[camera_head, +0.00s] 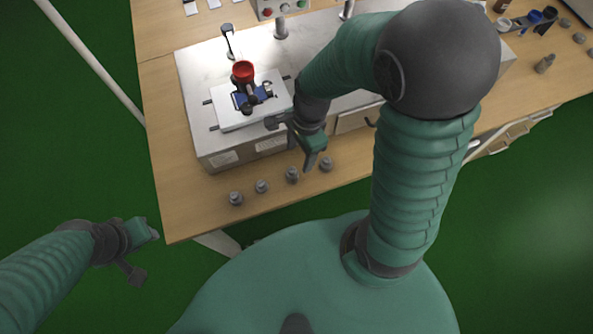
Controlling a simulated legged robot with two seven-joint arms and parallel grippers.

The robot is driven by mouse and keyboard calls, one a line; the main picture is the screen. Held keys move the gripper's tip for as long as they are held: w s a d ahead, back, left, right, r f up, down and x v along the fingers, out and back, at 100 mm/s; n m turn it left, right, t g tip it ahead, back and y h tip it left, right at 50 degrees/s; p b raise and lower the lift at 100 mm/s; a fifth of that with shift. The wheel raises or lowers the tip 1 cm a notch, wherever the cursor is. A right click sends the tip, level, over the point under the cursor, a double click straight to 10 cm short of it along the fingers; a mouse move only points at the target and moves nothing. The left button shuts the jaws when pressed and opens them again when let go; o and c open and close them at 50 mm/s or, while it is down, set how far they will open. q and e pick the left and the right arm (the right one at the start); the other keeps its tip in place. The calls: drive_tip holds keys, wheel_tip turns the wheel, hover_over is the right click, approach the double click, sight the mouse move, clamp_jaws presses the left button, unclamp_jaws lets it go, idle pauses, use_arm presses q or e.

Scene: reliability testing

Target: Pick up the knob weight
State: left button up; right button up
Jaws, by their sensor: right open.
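Several small grey knob weights stand in a slanting row on the wooden table along its front edge. The leftmost knob weight (236,198) is nearest the table's left corner, and the rightmost knob weight (326,164) is just below my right gripper in the picture. My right gripper (291,143) is open, with its fingers apart and nothing between them. It hangs in front of the test machine, above the row in the picture. My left gripper (146,256) is open and empty, off the table at the lower left.
A metal test machine (194,100) stands behind the row, with a white plate bearing a red-topped device (242,71). More grey weights (545,63) and small bottles are on the table (160,180) at the right. The table's front left corner is clear.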

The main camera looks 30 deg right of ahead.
sight(293, 169)
drive_tip(key=a+f, duration=0.2)
drive_tip(key=a+f+b, duration=0.1)
drive_tip(key=f, duration=0.2)
drive_tip(key=shift+a, duration=0.35)
drive_tip(key=f, duration=0.1)
drive_tip(key=d+f+b, duration=0.1)
drive_tip(key=f, duration=0.1)
drive_tip(key=shift+d, duration=0.2)
drive_tip(key=shift+w+d, duration=0.1)
drive_tip(key=shift+d, duration=0.25)
drive_tip(key=shift+a+r, duration=0.15)
drive_tip(key=shift+a, duration=0.35)
drive_tip(key=c, duration=0.5)
drive_tip(key=shift+a+r, duration=0.1)
drive_tip(key=shift+a, duration=0.25)
drive_tip(key=c, duration=0.5)
drive_tip(key=shift+c, duration=1.1)
use_arm(q)
drive_tip(key=shift+w+a+f, duration=0.1)
drive_tip(key=shift+a+f, duration=0.35)
drive_tip(key=shift+f, duration=0.25)
drive_tip(key=shift+a+f, duration=0.45)
drive_tip(key=shift+f, duration=0.2)
use_arm(e)
drive_tip(key=shift+d, duration=0.4)
clamp_jaws()
